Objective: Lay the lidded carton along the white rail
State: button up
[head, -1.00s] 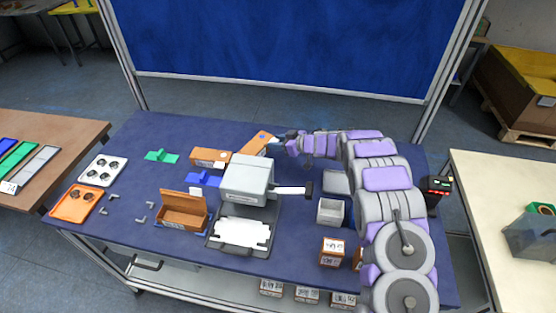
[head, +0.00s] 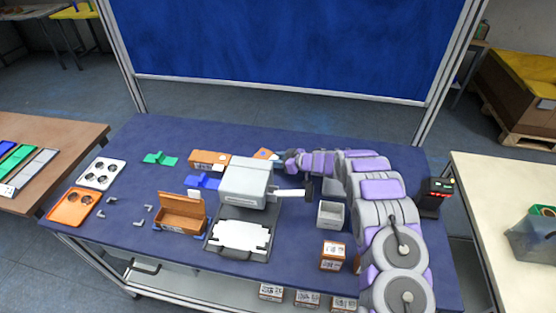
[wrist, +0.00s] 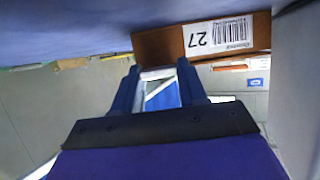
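A brown lidded carton (head: 265,154) lies on the blue table behind the grey printer-like machine, which hides part of it. In the wrist view a brown carton (wrist: 160,44) with a white barcode label reading 27 is just beyond my fingertips, its label upside down in the picture. My gripper (head: 284,158) is at the right end of the carton in the head view. In the wrist view my gripper (wrist: 160,68) has its two blue fingers apart, with background showing between them. I cannot make out the white rail clearly.
The grey machine (head: 245,182) stands close in front. Another brown carton (head: 209,160) lies to its left, near a blue fixture (head: 203,181) and a green one (head: 160,158). An open brown box (head: 181,212) and a grey bin (head: 331,214) are nearer.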

jog(key=o, duration=0.5)
jog(key=shift+c, duration=0.2)
jog(key=p+v, duration=0.1)
jog(key=v, duration=1.1)
jog(key=shift+p, duration=0.4)
